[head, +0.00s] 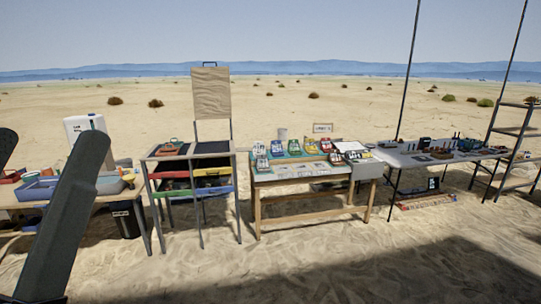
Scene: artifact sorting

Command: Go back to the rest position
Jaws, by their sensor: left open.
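My left gripper (50,142) is large and close to the camera at the left edge. One dark grey finger slants up from the bottom left, and the tip of the other finger shows at the far left. The fingers are wide apart with nothing held between them. They cover part of the left table (22,205) behind. My right gripper is not in the picture.
A rack with coloured drawers (213,182) stands right of the left table. A wooden table (318,208) with several coloured cases is in the middle. A grey table (402,158) with small items stands at right, beside metal shelves (512,131). Sand in front is clear.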

